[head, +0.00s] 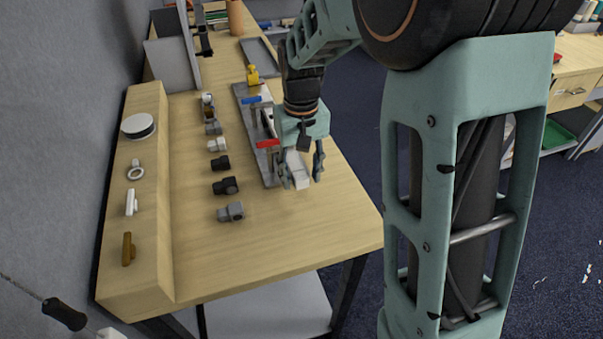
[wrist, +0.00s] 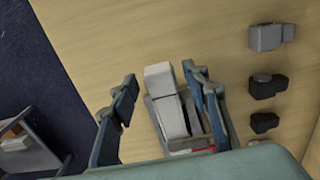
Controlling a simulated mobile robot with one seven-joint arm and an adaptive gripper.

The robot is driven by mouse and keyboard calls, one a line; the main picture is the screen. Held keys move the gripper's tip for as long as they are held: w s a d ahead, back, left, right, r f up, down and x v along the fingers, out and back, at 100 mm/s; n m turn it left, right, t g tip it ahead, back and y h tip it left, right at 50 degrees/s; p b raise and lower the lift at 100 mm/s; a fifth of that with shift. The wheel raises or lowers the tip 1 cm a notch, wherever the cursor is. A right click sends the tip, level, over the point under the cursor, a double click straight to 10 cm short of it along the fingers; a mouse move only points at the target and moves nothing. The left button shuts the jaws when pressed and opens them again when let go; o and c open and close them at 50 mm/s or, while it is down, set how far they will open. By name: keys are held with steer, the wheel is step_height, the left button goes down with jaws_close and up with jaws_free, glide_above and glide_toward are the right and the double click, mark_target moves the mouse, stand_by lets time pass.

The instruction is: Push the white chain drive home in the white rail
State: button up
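The white rail (wrist: 172,116) lies on a grey base plate (head: 270,165), partly hidden by my gripper in the head view. A white block (wrist: 158,76), which looks like the white chain drive, sits at the rail's near end and sticks out past the plate. It also shows in the head view (head: 298,180). I cannot tell how deep it sits in the rail. My gripper (head: 301,177) is open, pointing down over this end. In the wrist view its fingers (wrist: 160,98) are on either side of the white pieces, with gaps showing.
A red-handled clamp (head: 268,143) and a blue-handled clamp (head: 252,99) stand along the plate. A row of connector-like parts, including a white one (head: 217,145), a black one (head: 225,186) and a grey one (head: 231,212), lies left. The table front is clear.

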mark_target(301, 176)
step_height(301, 176, up, 12)
stand_by(0.7)
stand_by(0.4)
